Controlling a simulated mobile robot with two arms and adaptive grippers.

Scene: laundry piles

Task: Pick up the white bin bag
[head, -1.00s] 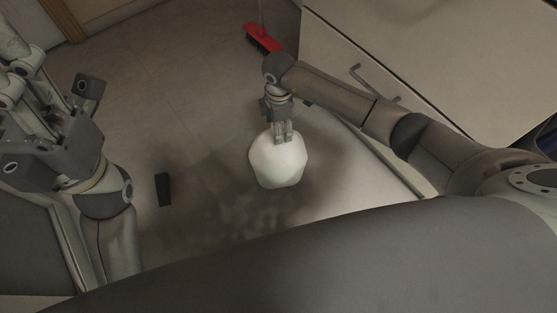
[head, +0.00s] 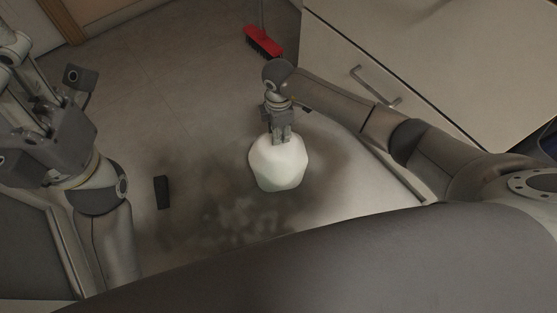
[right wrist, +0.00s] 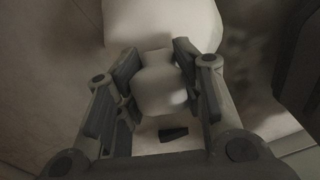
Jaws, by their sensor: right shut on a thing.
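The white bin bag (head: 278,166) is a rounded, faceted white bundle near the middle of the head view. My right gripper (head: 281,141) is at its top end and is shut on it. In the right wrist view, the bag's narrow neck (right wrist: 162,88) lies between the two fingers of the right gripper (right wrist: 158,75), and its wider body fills the top of the picture. My left gripper (head: 62,108) is at the left edge of the head view, away from the bag; its fingers do not show clearly enough to judge.
A red brush head (head: 263,42) lies on the floor at the top. A small black block (head: 162,192) is on the floor left of the bag. A pale cabinet with a bar handle (head: 375,88) stands on the right. Floor between the left arm and the bag is mostly clear.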

